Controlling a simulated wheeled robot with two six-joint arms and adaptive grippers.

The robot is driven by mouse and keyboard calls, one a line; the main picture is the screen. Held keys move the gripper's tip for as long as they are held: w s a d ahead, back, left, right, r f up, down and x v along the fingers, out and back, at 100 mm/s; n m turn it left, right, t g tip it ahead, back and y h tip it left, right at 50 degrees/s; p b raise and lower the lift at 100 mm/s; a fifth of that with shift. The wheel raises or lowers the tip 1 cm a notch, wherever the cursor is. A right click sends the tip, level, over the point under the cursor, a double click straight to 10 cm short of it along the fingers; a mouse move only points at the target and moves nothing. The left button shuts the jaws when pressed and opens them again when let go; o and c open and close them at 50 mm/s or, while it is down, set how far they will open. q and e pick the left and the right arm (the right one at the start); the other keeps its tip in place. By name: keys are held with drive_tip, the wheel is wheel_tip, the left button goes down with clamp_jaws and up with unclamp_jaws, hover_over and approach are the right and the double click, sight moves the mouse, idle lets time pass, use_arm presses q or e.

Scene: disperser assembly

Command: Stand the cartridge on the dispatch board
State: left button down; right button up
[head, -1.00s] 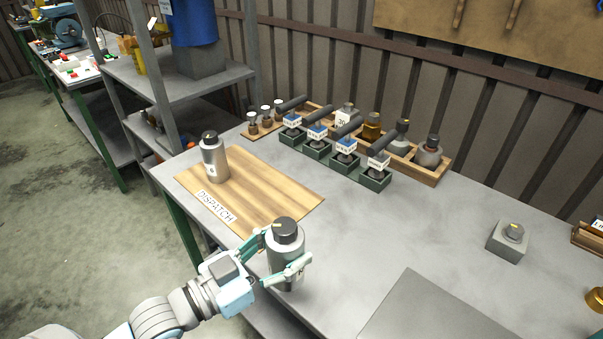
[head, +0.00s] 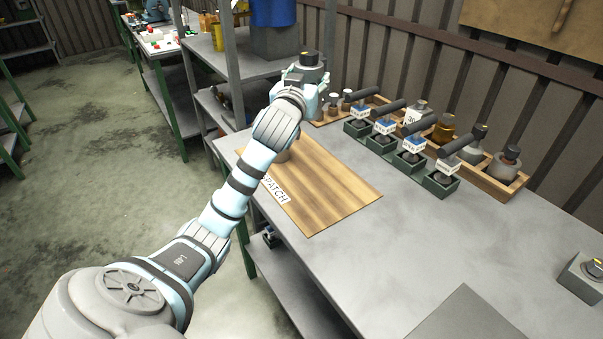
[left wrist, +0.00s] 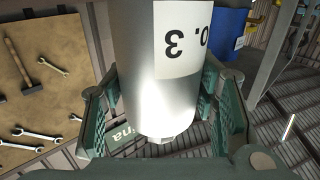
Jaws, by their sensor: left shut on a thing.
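A grey metal cartridge with a dark cap (head: 308,60) is held in my left gripper (head: 308,82), raised toward the back of the bench. In the left wrist view the cartridge (left wrist: 160,95) fills the middle between both fingers, with a white label showing an upside-down 3. The wooden dispatch board (head: 325,190) lies flat on the bench, its lettering partly covered by my left arm. My right gripper is not in view.
Several green blocks with dark-handled pieces (head: 410,160) stand right of the board. Behind them is a wooden tray (head: 505,190) of bottles. Small vials stand near the board's back edge. A shelf (head: 225,55) is at the back left. The bench's middle is clear.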

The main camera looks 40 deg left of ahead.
use_arm(q)
drive_tip(key=shift+a+r+n+y, duration=0.3)
drive_tip(key=shift+a+r+y, duration=0.1)
drive_tip(key=shift+a+r, duration=0.25)
drive_tip(key=shift+a+f+g, duration=0.1)
drive_tip(key=shift+a+g, duration=0.1)
drive_tip(key=shift+g, duration=0.1)
wheel_tip(320, 180, down, 19)
drive_tip(key=b, duration=0.6)
drive_tip(key=shift+f, duration=0.2)
drive_tip(key=shift+r, duration=0.1)
drive_tip(key=c, duration=0.6)
unclamp_jaws()
drive_tip(key=shift+c, duration=0.2)
drive_tip(key=shift+s+d, duration=0.1)
drive_tip(key=p+v, duration=0.1)
drive_tip(key=v, duration=1.1)
